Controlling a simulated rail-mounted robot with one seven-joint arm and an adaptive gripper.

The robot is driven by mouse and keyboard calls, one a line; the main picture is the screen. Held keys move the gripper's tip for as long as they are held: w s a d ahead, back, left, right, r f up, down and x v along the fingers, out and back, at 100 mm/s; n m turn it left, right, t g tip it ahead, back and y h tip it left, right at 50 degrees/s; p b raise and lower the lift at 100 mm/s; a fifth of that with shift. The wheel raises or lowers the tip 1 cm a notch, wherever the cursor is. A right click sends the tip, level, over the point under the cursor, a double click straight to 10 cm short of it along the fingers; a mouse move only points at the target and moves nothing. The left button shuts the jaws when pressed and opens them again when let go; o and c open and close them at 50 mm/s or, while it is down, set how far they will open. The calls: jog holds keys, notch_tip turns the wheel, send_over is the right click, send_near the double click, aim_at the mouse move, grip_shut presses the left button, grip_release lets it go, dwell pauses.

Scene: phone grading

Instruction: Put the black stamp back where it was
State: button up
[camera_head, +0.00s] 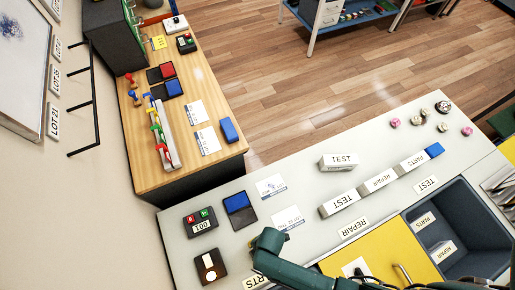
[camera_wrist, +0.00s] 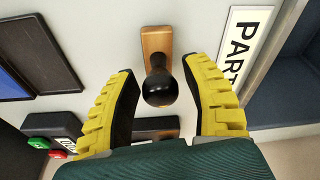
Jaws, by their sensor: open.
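The black stamp (camera_wrist: 160,87) shows in the wrist view, with a round black knob and a wooden base (camera_wrist: 157,42) on the white counter (camera_wrist: 200,20). Its knob points toward my gripper (camera_wrist: 163,85). My gripper is open, with one yellow, black-padded finger on each side of the knob and gaps between. I cannot pick out the stamp in the head view, where my teal arm (camera_head: 272,258) reaches over that area. A white stamp rack (camera_head: 167,135) with colored-handled stamps stands on the wooden counter (camera_head: 220,85) at the left in the head view.
A blue ink pad (camera_head: 240,210), a red-and-green button box (camera_head: 201,222) and a dark box (camera_head: 210,266) surround the area. A PARTS label (camera_wrist: 247,45) lies right of the stamp in the wrist view. A yellow bin (camera_head: 345,255) and a dark blue bin (camera_head: 470,230) are farther right.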

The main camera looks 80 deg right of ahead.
jog(key=p+v, duration=0.2)
jog(key=v, duration=1)
jog(key=shift+r, duration=0.1)
jog(key=w+d+r+m+t+h, duration=0.1)
jog(key=w+d+r+t, duration=0.15)
jog(key=w+r, duration=0.55)
jog(key=w+d+r+m+t+h, duration=0.1)
jog(key=w+r+t, duration=0.2)
jog(key=w+r, duration=0.55)
jog(key=w+r+m+t, duration=0.2)
jog(key=w+r+t, duration=0.3)
jog(key=w+r, duration=0.7)
jog(key=s+a+r+m+t, duration=0.1)
jog(key=r+m+t, duration=0.1)
jog(key=r, duration=1)
jog(key=s+a+r+m+t, duration=0.1)
jog(key=r+t, duration=0.3)
jog(key=r, duration=0.9)
jog(key=s+a+r+m+t, duration=0.2)
jog(key=a+r+t, duration=0.1)
jog(key=r, duration=0.9)
jog(key=shift+s+m+t, duration=0.15)
jog(key=shift+m+t, duration=0.15)
jog(key=shift+t, duration=0.15)
jog(key=shift+r, duration=0.15)
